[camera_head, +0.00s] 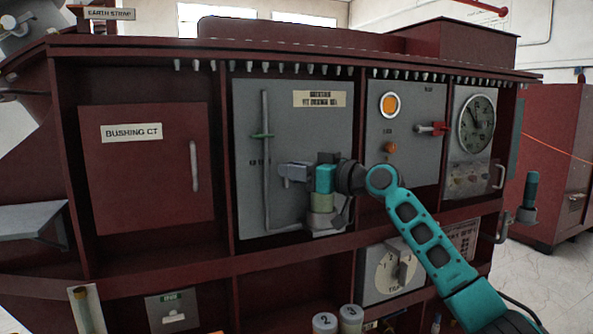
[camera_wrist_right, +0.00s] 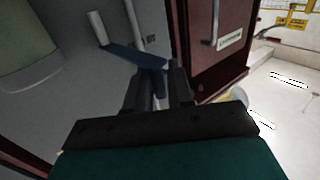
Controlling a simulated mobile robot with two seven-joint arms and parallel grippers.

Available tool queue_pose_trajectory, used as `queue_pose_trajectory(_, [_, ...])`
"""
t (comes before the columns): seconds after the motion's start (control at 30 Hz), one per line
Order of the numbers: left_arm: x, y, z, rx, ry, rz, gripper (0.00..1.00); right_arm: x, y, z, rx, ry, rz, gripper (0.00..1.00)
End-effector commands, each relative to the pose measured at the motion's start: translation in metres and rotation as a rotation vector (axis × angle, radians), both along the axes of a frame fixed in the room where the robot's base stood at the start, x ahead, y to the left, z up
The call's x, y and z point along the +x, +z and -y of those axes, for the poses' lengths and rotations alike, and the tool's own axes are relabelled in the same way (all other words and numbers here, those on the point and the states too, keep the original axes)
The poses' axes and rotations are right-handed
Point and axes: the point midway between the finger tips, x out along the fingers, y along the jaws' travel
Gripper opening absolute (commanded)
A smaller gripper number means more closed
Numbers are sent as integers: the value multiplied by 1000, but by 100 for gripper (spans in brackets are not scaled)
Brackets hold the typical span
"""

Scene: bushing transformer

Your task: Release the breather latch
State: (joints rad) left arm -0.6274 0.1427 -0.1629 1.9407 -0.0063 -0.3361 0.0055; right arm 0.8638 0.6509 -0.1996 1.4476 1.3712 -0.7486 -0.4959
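The grey breather door (camera_head: 315,130) carries a label with small, hard-to-read print (camera_head: 319,99). A tall grey rod (camera_head: 266,105) runs down its left side, with a small green piece (camera_head: 262,136) across it. My right gripper (camera_head: 285,174) points left in front of this door, just right of the rod and below the green piece. In the right wrist view, a blue lever (camera_wrist_right: 137,56) with a pale grip (camera_wrist_right: 97,27) has its end at the fingertips of the gripper (camera_wrist_right: 160,75). The fingers stand apart, but whether they touch the lever is unclear. My left gripper is out of view.
A red Bushing CT door (camera_head: 150,175) with a grey handle is to the left. Right are a panel with a red handle (camera_head: 432,129) and a round gauge (camera_head: 477,123). A selector panel (camera_head: 385,275) sits below. Two numbered jars (camera_head: 350,318) stand at the bottom.

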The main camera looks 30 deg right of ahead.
Motion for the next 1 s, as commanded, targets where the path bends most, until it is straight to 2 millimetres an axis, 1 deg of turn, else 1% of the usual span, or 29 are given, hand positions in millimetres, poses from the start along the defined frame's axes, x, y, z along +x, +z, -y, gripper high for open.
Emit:
queue_pose_trajectory(0.03, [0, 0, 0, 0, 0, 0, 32, 0, 0, -1, 0, 1, 0, 27])
queue_pose_trajectory(0.1, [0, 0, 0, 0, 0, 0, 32, 0, 0, 0, 0, 1, 0, 33])
queue_pose_trajectory(0.33, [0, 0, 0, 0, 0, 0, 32, -1, 0, 1, -1, -1, 0, 33])
queue_pose_trajectory(0.47, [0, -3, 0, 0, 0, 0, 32, -9, -1, 6, -3, -2, 1, 33])
queue_pose_trajectory(0.57, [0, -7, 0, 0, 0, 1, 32, -23, -3, 14, -4, -3, 0, 33])
queue_pose_trajectory(0.8, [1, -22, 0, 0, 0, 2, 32, -70, -4, 41, -6, -3, -1, 33])
queue_pose_trajectory(0.9, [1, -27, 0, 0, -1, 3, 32, -87, -4, 50, -5, -1, -2, 33])
queue_pose_trajectory(1.0, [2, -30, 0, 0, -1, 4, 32, -99, -3, 57, -3, -1, -1, 33])
